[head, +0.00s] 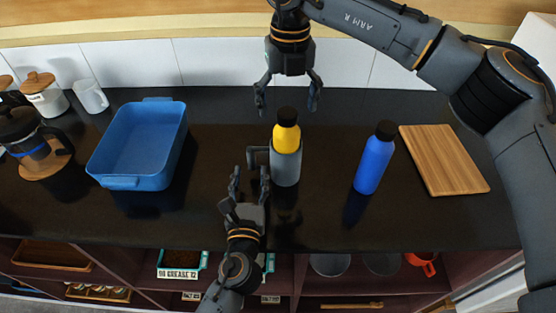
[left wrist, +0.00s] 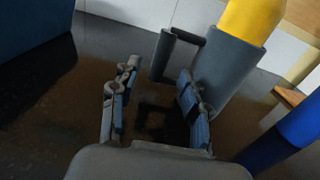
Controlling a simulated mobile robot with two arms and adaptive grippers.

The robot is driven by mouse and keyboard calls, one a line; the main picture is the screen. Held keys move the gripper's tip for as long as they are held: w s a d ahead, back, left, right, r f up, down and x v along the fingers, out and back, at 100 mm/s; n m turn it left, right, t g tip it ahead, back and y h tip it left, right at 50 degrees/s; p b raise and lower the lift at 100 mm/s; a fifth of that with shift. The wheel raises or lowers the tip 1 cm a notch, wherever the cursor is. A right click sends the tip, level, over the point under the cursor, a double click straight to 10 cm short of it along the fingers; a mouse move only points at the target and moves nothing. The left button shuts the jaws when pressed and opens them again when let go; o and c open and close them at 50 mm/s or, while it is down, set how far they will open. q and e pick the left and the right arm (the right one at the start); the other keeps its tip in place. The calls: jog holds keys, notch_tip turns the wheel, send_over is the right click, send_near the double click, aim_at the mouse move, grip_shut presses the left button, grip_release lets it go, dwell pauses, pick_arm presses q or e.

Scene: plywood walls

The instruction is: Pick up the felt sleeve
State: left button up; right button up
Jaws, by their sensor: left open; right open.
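The grey felt sleeve (head: 286,168) stands upright on the dark counter, around the lower part of a yellow bottle (head: 287,138) with a black cap. Its square handle sticks out to the left. In the left wrist view the sleeve (left wrist: 229,75) and its handle (left wrist: 172,52) are just beyond the fingers. My left gripper (head: 243,185) is open and empty, in front of the sleeve and slightly left, near the handle; whether it touches cannot be told. My right gripper (head: 287,98) is open, pointing down behind and above the bottle's cap.
A blue bottle (head: 375,160) stands to the right, beside a wooden board (head: 444,160). A blue baking dish (head: 140,145) is at the left, with a French press (head: 30,140) and white mug (head: 91,96) beyond. Open shelves lie below the counter's front edge.

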aim_at(252, 164)
pick_arm(q)
jog(key=shift+w+f, duration=0.15)
jog(key=shift+w, duration=2.55)
jog(key=shift+s, duration=0.1)
jog(key=shift+c, duration=1.3)
grip_shut()
